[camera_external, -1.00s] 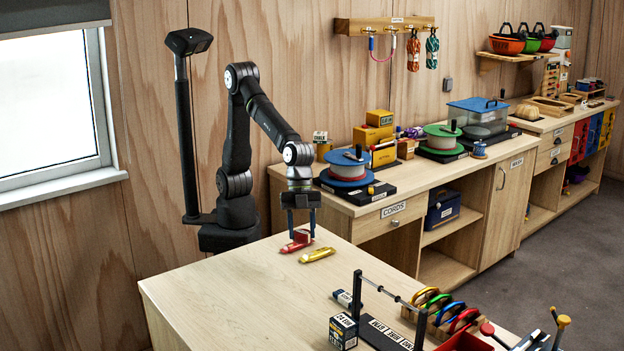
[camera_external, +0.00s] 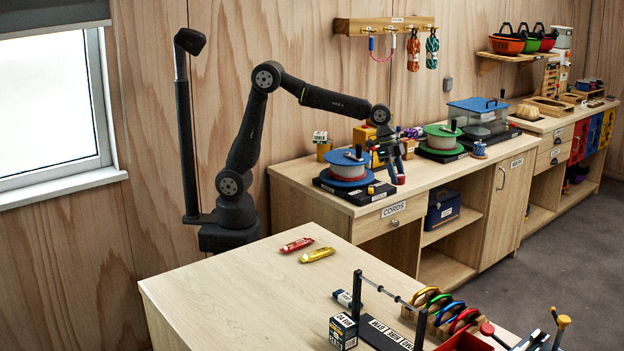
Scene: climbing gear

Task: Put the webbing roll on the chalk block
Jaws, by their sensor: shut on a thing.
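A small red piece (camera_external: 400,180), which looks like the webbing roll, is at the fingertips of my gripper (camera_external: 395,178). My gripper is shut on it, pointing down and tilted, in the air in front of the long counter's front edge. The fingers and wrist partly hide the roll. A white label reading CHALK (camera_external: 320,136) stands at the counter's left end, on or just behind a small yellow-brown block (camera_external: 324,150), which may be the chalk block. My gripper is well to the right of it and apart from it.
Red (camera_external: 297,245) and yellow (camera_external: 317,255) pieces lie on the front table (camera_external: 220,300), whose middle is clear.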

